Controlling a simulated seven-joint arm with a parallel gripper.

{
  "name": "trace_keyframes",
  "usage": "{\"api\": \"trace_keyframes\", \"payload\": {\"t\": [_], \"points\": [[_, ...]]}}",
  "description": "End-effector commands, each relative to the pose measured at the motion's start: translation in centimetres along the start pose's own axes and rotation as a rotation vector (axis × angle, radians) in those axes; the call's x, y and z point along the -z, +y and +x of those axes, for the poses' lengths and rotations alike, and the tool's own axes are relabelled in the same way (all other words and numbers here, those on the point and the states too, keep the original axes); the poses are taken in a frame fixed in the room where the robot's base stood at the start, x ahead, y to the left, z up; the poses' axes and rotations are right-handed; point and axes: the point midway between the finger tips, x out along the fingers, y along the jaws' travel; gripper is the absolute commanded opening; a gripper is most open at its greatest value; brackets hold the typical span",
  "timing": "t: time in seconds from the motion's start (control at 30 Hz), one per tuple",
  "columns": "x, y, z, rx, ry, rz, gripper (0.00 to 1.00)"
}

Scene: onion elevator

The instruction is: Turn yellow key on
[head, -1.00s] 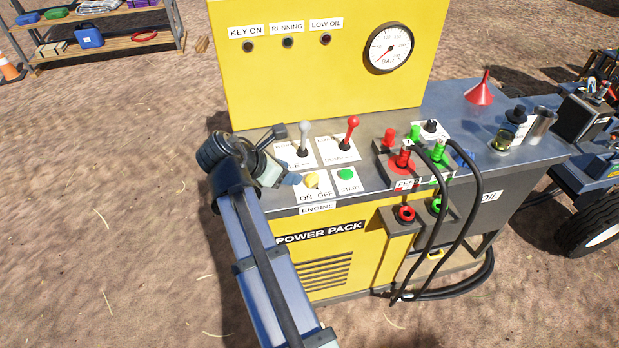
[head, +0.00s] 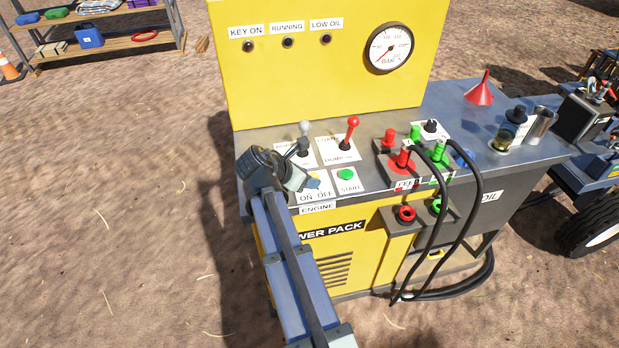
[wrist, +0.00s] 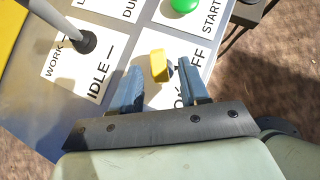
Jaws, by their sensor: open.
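The yellow key (wrist: 158,66) stands on the white ON/OFF plate in the wrist view, between the tips of my gripper's two blue fingers. My gripper (wrist: 161,84) is open, with one finger on each side of the key and a visible gap on both sides. In the head view my gripper (head: 309,184) is over the ON/OFF plate (head: 322,195) and covers most of the key. The key's pointer direction is hard to tell.
The grey-knobbed lever (head: 304,130) stands close behind my gripper. The green START button (head: 345,174) is just to the right, and the red lever (head: 352,133) stands behind it. Black hoses (head: 475,220) hang farther right. The KEY ON lamp (head: 248,46) looks dark.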

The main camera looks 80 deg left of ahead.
Motion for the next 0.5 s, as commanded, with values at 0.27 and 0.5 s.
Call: {"api": "trace_keyframes", "payload": {"t": [0.27,0.5], "points": [[0.0,0.0,1.8,-0.001,0.0,0.0,0.45],[0.0,0.0,1.9,-0.001,0.0,0.0,0.45]]}}
